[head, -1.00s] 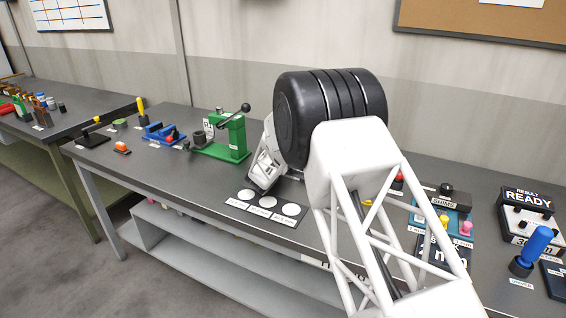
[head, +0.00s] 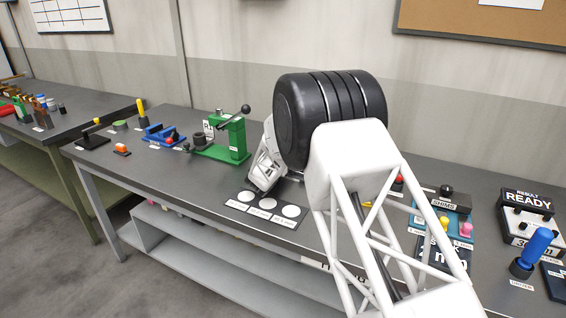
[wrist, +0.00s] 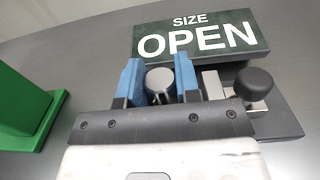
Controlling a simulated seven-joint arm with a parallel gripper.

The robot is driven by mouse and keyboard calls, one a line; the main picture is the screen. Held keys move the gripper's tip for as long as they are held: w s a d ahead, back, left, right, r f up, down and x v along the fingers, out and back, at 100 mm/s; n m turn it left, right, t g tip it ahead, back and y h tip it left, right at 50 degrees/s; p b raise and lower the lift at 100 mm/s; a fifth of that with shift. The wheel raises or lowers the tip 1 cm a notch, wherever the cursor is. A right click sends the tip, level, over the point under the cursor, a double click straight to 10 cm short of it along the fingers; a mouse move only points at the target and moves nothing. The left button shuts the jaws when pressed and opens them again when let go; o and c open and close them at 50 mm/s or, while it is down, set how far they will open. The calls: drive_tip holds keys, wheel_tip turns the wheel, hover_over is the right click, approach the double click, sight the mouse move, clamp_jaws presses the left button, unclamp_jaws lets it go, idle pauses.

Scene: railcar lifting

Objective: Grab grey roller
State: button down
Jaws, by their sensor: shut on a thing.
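The grey roller (wrist: 159,82) shows in the wrist view as a round, light grey end face between two blue fingers. My gripper (wrist: 159,79) is shut on it, with a finger against each side. The lower part of the roller is hidden by the gripper's dark front bar. In the head view my arm hides the roller and the fingertips.
A sign reading SIZE OPEN (wrist: 200,35) stands just beyond the roller, with a black knob (wrist: 253,84) to the right. A green press (head: 235,140) stands to the left. A card with white discs (head: 267,207) lies at the bench's front edge.

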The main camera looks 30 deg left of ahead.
drive_tip(key=shift+r, duration=0.1)
drive_tip(key=shift+r, duration=1.4)
drive_tip(key=shift+s+r, duration=0.1)
drive_tip(key=shift+r, duration=0.25)
drive_tip(key=s+d+r, duration=0.1)
drive_tip(key=s+d, duration=0.8)
drive_tip(key=s, duration=0.3)
drive_tip(key=shift+s+d+r, duration=0.15)
drive_tip(key=shift+s+d, duration=0.1)
drive_tip(key=shift+s, duration=0.05)
